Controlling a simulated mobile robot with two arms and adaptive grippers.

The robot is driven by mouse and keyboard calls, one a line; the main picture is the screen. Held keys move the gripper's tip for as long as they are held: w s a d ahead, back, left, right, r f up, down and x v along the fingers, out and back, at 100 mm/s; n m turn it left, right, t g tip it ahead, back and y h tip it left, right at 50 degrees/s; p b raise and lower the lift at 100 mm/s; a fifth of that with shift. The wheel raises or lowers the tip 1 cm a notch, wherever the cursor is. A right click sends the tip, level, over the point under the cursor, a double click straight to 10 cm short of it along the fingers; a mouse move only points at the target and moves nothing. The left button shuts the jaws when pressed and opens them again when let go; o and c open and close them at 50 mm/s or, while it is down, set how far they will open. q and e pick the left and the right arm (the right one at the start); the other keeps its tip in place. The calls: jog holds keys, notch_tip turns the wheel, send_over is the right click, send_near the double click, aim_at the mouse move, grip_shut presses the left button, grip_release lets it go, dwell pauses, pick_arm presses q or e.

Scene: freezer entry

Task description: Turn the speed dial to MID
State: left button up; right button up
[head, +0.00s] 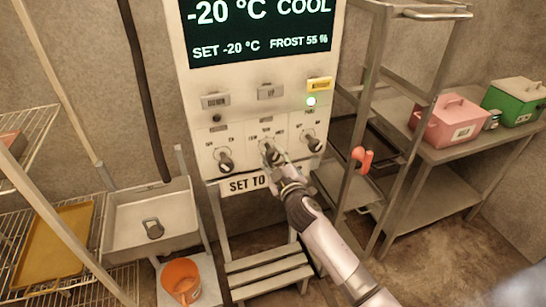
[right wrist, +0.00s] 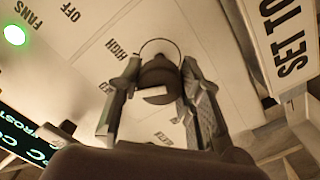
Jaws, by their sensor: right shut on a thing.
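The control panel (head: 250,105) has three dark dials along its lower part. The middle dial (head: 268,150) is the one at my right gripper (head: 277,165). In the right wrist view the dark dial (right wrist: 158,75) sits between the two fingers of my right gripper (right wrist: 155,105), which is shut on it. A pale mark shows on the knob, but I cannot tell which setting it points to. The HIGH label (right wrist: 118,48) is beside it; other labels around it are too small or partly hidden to read surely. My left gripper is not in view.
A left dial (head: 225,160) and a right dial (head: 311,141) flank the middle one. The SET TO sign (head: 243,184) hangs just below, partly covered by my right arm. A steel sink (head: 145,222) stands left and a metal rack (head: 375,90) right.

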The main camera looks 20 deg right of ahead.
jog(key=shift+n, duration=2.2)
jog(key=o, duration=1.2)
jog(key=s, duration=1.2)
jog(key=shift+d, duration=0.2)
